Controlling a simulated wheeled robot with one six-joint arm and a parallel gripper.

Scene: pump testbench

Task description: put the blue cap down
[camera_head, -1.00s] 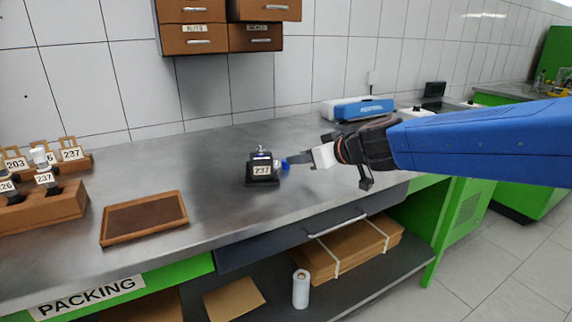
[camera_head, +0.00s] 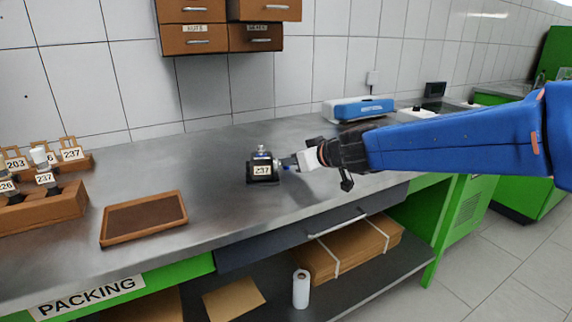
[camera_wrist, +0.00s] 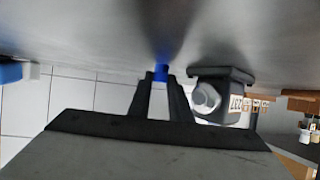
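The blue cap (camera_wrist: 161,72) shows in the wrist view between the tips of my gripper's two dark fingers. My gripper (camera_wrist: 161,80) is shut on it, near the grey bench surface. Whether the cap touches the bench cannot be told. The pump labelled 237 (camera_head: 262,168) stands on the bench; its round grey port (camera_wrist: 206,98) faces my wrist camera. The cap is apart from this port, to one side of it. In the head view my gripper (camera_head: 288,163) is just right of the pump, and the cap is not clear there.
A brown tray (camera_head: 144,218) lies on the bench left of the pump. A wooden rack (camera_head: 45,210) with labelled parts stands at far left. A blue and white device (camera_head: 357,108) stands behind. The bench between pump and tray is clear.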

